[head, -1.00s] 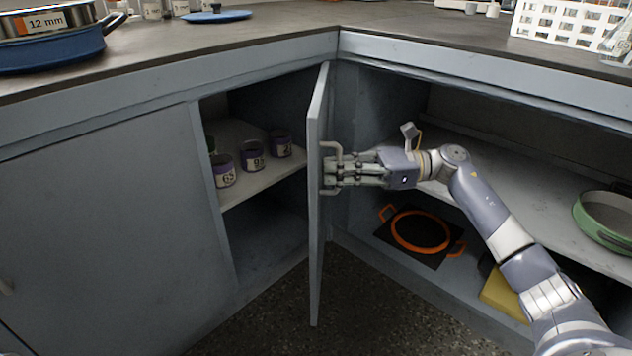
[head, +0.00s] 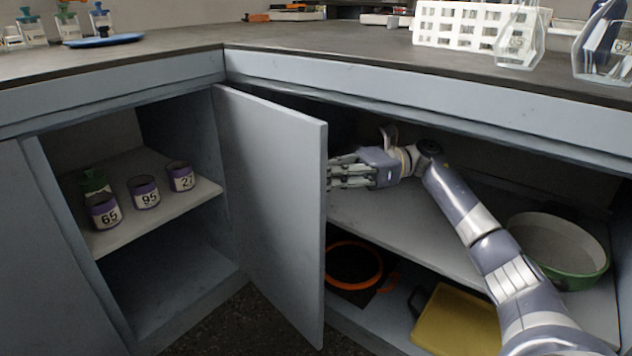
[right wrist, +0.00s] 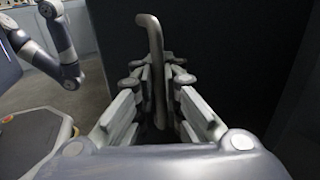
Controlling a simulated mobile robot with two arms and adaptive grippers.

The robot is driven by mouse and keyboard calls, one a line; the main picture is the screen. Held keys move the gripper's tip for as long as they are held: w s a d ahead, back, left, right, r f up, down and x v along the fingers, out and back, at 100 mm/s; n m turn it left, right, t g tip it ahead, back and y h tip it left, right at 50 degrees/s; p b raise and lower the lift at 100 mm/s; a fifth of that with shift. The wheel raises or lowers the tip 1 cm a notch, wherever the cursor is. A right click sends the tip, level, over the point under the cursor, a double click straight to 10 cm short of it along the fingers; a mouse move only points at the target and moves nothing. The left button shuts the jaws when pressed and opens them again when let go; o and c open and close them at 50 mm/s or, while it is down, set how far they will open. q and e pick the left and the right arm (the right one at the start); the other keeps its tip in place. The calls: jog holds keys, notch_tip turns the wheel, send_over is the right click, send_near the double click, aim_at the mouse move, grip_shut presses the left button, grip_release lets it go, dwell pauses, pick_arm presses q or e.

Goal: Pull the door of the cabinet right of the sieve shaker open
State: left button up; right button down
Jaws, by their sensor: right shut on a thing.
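The cabinet door (head: 270,200) is a grey-blue panel swung wide open at the inner corner, its inside face towards the head camera. My right gripper (head: 335,172) is at the door's outer side, its fingertips partly hidden behind the door edge. In the right wrist view, the curved metal handle (right wrist: 154,60) stands between the fingers of my right gripper (right wrist: 158,95), which is shut on it. The handle is hidden behind the door in the head view. The open cabinet (head: 160,245) shows a shelf. The sieve shaker is not in view. My left gripper is not in view.
Jars (head: 145,192) stand on the open cabinet's shelf (head: 115,238). Right of the door, an open bay holds a green-rimmed pan (head: 575,275), a yellow item (head: 455,325) and an orange ring (head: 350,265). Glassware (head: 520,40) and a white rack (head: 445,25) stand on the counter.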

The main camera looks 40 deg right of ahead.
jog(key=shift+w+d+f, duration=0.1)
jog(key=shift+w+d, duration=0.1)
jog(key=shift+d, duration=0.8)
jog(key=c, duration=2)
grip_release()
jog(key=shift+s, duration=0.1)
jog(key=v, duration=1.2)
jog(key=shift+d, duration=0.15)
jog(key=shift+s, duration=0.1)
